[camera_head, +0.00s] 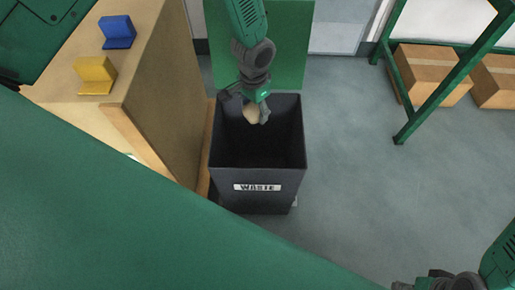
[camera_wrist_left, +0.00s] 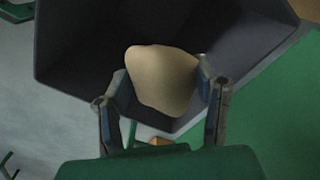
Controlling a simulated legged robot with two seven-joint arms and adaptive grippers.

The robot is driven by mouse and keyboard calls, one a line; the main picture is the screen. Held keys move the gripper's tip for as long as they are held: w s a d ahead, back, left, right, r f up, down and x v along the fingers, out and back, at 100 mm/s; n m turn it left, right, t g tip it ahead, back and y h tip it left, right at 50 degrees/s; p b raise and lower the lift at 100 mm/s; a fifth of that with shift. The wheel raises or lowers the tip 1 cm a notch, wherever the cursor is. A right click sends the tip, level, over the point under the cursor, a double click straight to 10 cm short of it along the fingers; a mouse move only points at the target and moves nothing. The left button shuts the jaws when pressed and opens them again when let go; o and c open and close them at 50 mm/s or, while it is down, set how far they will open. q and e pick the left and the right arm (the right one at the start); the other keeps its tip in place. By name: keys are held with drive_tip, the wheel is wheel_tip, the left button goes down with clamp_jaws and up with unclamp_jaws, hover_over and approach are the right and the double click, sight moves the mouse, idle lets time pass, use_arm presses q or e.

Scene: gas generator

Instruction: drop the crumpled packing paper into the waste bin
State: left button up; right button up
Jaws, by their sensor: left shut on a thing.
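The dark waste bin (camera_head: 257,200) stands open on the floor at the middle of the head view, with a WASTE label on its front. My left gripper (camera_head: 253,115) is over the far part of the bin's opening and is shut on the tan crumpled packing paper (camera_head: 251,113). In the left wrist view the paper (camera_wrist_left: 161,80) sits between the two fingers of my left gripper (camera_wrist_left: 165,85), with the dark bin (camera_wrist_left: 85,50) behind it. My right gripper (camera_head: 440,281) shows only in part at the bottom right edge; its fingers are not clear.
A wooden bench (camera_head: 165,75) stands left of the bin, with a blue block (camera_head: 117,32) and a yellow block (camera_head: 95,75) on top. A green rack (camera_head: 440,90) with cardboard boxes (camera_head: 432,72) stands at the back right. The floor right of the bin is clear.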

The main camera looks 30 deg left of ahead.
use_arm(q)
drive_tip(key=f+b, duration=0.2)
drive_tip(key=f, duration=0.1)
drive_tip(key=f+b, duration=0.1)
drive_tip(key=b, duration=0.1)
drive_tip(key=shift+a+f, duration=0.3)
drive_tip(key=shift+f+b, duration=0.45)
drive_tip(key=shift+d, duration=0.15)
drive_tip(key=shift+r, duration=0.1)
drive_tip(key=o, duration=0.9)
